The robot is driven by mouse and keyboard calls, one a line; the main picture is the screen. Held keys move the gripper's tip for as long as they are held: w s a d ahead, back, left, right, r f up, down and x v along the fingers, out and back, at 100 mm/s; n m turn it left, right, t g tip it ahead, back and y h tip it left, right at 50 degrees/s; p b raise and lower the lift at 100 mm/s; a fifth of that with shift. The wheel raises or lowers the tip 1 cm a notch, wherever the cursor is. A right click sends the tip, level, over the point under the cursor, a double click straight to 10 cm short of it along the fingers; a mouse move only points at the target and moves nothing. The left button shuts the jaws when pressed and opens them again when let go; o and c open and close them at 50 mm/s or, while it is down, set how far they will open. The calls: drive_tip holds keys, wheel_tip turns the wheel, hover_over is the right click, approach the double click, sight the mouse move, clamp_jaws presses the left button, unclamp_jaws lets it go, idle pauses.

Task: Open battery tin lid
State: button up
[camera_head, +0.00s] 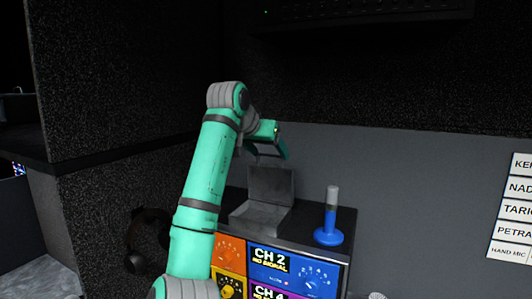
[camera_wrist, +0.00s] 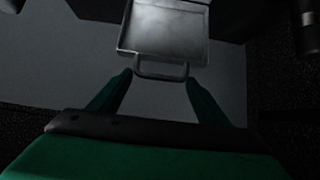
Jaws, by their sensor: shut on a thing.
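The battery tin (camera_head: 258,216) is a grey metal box on top of the equipment rack. Its lid (camera_head: 270,184) stands raised, about upright, at the back of the tin. In the wrist view the lid (camera_wrist: 165,32) shows as a shiny grey panel with a loop handle (camera_wrist: 160,74) on its near edge. My gripper (camera_head: 268,156) is at the lid's top edge. The tin's inside is hard to make out.
A blue-based cylinder with a grey top (camera_head: 331,218) stands right of the tin on the rack top (camera_head: 300,238). Colourful channel panels (camera_head: 285,268) face front below. A grey wall (camera_head: 400,180) is behind, and name labels (camera_head: 512,205) hang at right.

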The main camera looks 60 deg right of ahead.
drive_tip(key=shift+r, duration=0.35)
drive_tip(key=o, duration=1.3)
drive_tip(key=shift+o, duration=1)
drive_tip(key=shift+f, duration=0.15)
drive_tip(key=shift+a, duration=0.1)
drive_tip(key=v, duration=1)
drive_tip(key=shift+a+r, duration=0.25)
drive_tip(key=shift+a, duration=0.05)
